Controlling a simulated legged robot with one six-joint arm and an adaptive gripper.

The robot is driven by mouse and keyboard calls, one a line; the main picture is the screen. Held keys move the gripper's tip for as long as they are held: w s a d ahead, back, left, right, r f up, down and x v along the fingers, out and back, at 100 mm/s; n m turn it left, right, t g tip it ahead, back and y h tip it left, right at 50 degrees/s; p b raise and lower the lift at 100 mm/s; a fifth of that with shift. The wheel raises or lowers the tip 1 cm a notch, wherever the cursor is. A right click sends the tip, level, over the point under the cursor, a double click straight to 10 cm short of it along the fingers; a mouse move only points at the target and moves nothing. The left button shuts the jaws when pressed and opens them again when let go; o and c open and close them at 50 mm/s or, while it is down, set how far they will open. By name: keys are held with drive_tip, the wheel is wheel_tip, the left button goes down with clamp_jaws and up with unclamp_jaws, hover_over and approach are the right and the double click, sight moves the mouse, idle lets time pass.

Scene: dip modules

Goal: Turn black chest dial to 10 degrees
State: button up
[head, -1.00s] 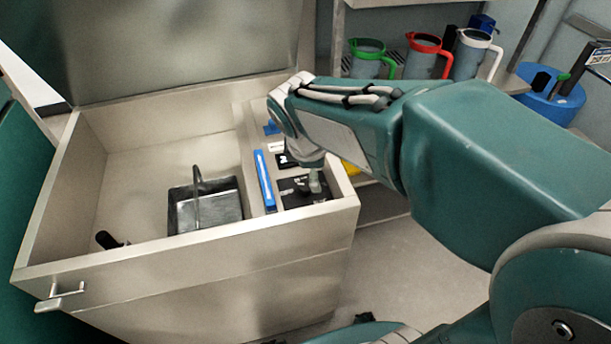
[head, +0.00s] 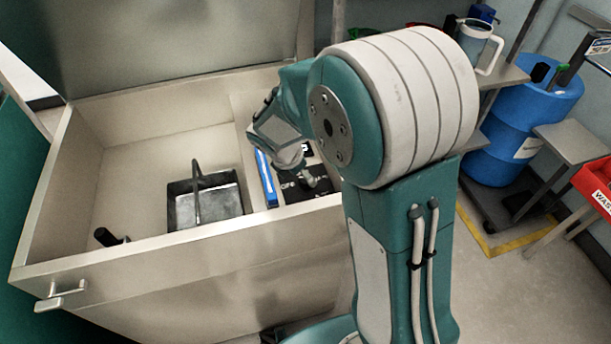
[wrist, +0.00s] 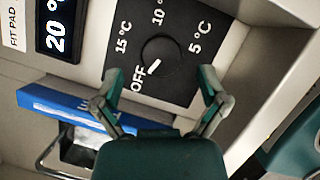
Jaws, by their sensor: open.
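The black dial (wrist: 160,50) sits on a black panel (wrist: 180,88) marked OFF, 15 °C, 10 °C and 5 °C in the wrist view. Its white pointer mark is at the lower left, toward OFF. My gripper (wrist: 161,73) is open and empty, its fingertips apart to the left and right of the dial's near side. I cannot tell whether either touches it. In the head view my gripper (head: 312,184) is over the panel at the right of the steel chest (head: 190,246), and the dial is not clearly visible.
A display (wrist: 57,30) reads 20 ° beside the panel. A blue strip (head: 266,178) lies left of the panel. A dark basket with an upright handle (head: 205,207) stands inside the chest. The raised lid (head: 160,45) is behind. A blue barrel (head: 520,125) stands at right.

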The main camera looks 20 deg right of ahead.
drive_tip(key=shift+x, duration=1)
drive_tip(key=shift+d+f, duration=0.2)
drive_tip(key=shift+f, duration=0.05)
drive_tip(key=c, duration=1.1)
drive_tip(key=shift+a, duration=0.1)
drive_tip(key=shift+c, duration=0.2)
